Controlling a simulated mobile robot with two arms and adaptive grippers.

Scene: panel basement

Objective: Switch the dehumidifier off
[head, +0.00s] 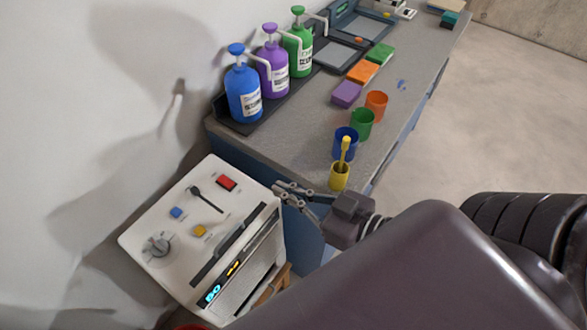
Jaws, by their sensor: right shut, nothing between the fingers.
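The dehumidifier (150,205) is a white box at the lower left, beside the counter. My left gripper is not in view.
The grey counter (300,125) holds blue, purple and green pump bottles on a dark tray. Several coloured cups stand near its front edge, the yellow cup (339,178) close to my right gripper. A white wall borders the left. Open floor lies at right.

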